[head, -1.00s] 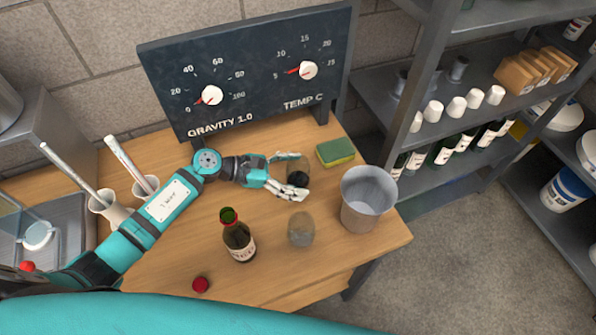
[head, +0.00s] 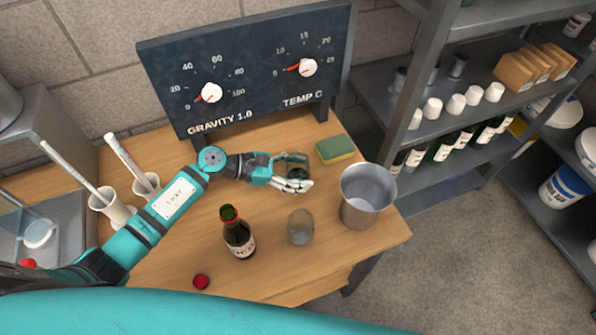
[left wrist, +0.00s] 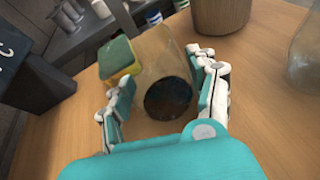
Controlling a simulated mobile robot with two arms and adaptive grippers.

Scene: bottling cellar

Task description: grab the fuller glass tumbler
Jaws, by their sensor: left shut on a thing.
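A clear glass tumbler (head: 296,160) with dark liquid at its bottom is between the fingers of my left gripper (head: 298,172), which is shut on it. In the left wrist view the tumbler (left wrist: 158,58) stands between both fingers of the gripper (left wrist: 165,100), and the dark liquid shows low in it. I cannot tell whether its base is touching the table. A second glass tumbler (head: 301,228) stands nearer the table's front and looks greyish, with no dark liquid visible. It shows partly at the right edge of the left wrist view (left wrist: 306,52). My right gripper is out of view.
A grey bucket (head: 366,197) stands right of the tumblers. A green and yellow sponge (head: 335,149) lies behind. A dark bottle (head: 237,235) and a red cap (head: 201,281) are in front. A dial board (head: 250,70) stands at the back. The wooden table (head: 265,270) has bare room in front.

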